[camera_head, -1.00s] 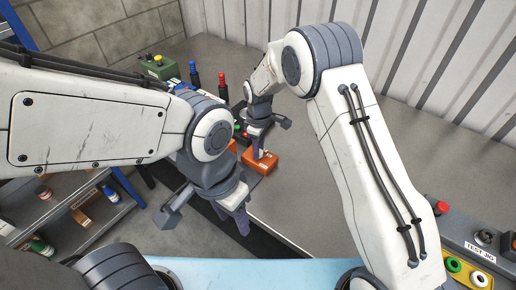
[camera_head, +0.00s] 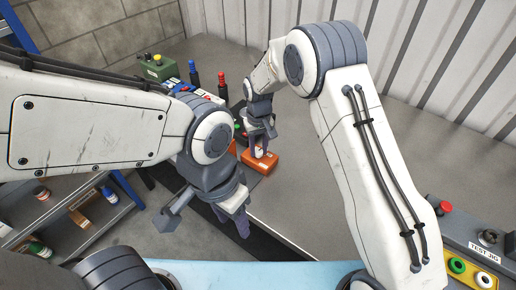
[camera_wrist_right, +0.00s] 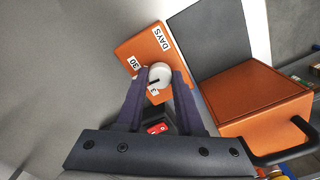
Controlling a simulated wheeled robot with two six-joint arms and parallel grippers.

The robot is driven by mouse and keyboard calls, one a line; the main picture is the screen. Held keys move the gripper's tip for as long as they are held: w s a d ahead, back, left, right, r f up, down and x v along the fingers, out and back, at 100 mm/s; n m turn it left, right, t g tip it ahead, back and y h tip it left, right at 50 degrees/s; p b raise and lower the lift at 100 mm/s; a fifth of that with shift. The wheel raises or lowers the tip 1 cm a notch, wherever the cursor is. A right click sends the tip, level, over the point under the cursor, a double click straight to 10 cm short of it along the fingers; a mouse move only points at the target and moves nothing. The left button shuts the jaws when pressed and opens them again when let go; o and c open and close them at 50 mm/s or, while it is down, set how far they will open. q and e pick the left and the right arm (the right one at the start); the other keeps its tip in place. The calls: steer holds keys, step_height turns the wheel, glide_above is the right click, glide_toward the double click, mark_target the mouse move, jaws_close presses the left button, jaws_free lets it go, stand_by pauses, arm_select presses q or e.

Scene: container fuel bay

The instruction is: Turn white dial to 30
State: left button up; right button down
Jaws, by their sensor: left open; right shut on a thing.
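The white dial (camera_wrist_right: 160,75) sits on an orange box (camera_wrist_right: 143,45) marked DAYS, with a 30 label (camera_wrist_right: 134,63) to the dial's upper left in the right wrist view. A dark line shows on the dial; I cannot tell exactly which mark it points at. Another small label below the dial is partly hidden. My right gripper (camera_wrist_right: 160,73) is shut on the dial, one finger on each side. In the head view the orange box (camera_head: 262,163) lies under my right gripper (camera_head: 259,150). My left gripper (camera_head: 243,226) is open and empty, nearer and lower, away from the box.
A red switch (camera_wrist_right: 157,128) shows between my right fingers. A larger orange case (camera_wrist_right: 250,105) with a black handle stands beside the box. Red and blue bottles (camera_head: 221,84) and a green box (camera_head: 158,68) stand behind. A test jig panel (camera_head: 478,250) is at right. The bench middle is clear.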

mark_target(259, 150)
steer(key=m, duration=0.6)
steer(key=shift+w+r+m, duration=0.2)
steer(key=shift+m, duration=0.1)
stand_by(0.3)
steer(key=c, duration=0.5)
jaws_free()
steer(key=shift+c, duration=0.2)
steer(key=shift+f, duration=0.1)
steer(key=shift+s, duration=0.1)
steer(key=shift+b, duration=0.3)
step_height(259, 150, up, 10)
steer(key=b, duration=0.2)
steer(key=shift+r, duration=0.25)
